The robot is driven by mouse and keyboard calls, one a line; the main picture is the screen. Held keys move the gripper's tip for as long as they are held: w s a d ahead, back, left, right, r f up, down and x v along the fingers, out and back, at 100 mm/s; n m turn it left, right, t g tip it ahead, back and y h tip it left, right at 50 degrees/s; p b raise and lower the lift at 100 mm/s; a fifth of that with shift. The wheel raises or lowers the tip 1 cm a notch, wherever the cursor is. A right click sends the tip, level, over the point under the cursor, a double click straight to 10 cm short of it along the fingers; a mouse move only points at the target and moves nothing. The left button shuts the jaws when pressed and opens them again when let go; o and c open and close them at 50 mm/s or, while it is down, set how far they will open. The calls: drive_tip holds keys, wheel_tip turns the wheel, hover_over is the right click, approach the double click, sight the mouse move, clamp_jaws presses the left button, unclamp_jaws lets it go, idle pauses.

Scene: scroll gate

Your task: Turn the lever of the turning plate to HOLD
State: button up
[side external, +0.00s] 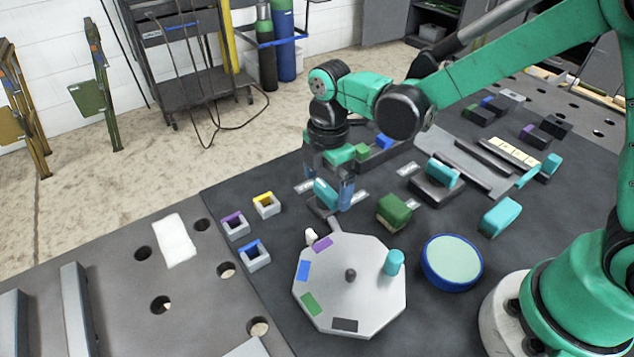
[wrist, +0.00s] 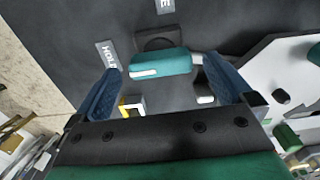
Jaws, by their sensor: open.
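The lever's teal handle (side external: 325,193) sits on a dark base at the back of the grey eight-sided turning plate (side external: 375,312). In the wrist view the handle (wrist: 160,64) lies crosswise, with a grey link running right towards the plate (wrist: 292,60). A white HOLD label (wrist: 107,52) lies to its left; another label (wrist: 165,6), partly cut off, lies above it. My gripper (side external: 329,188) points down with its blue fingers apart on either side of the handle. In the wrist view my gripper (wrist: 163,78) shows gaps beside the handle; I cannot tell its exact height.
Small square holders with yellow (side external: 266,206), purple (side external: 236,226) and blue (side external: 254,256) edges stand left of the plate. A teal peg (side external: 393,263) stands on the plate. A green block (side external: 394,211) and a round blue-rimmed pad (side external: 452,262) lie to the right.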

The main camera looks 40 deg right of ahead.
drive_tip(key=shift+r, duration=2.25)
drive_tip(key=shift+d+r, duration=0.1)
drive_tip(key=s+d+r+m+t, duration=0.5)
drive_tip(key=s+d+m+t, duration=0.2)
drive_tip(key=m, duration=1.1)
drive_tip(key=shift+s+d+r, duration=0.15)
drive_tip(key=shift+d, duration=0.65)
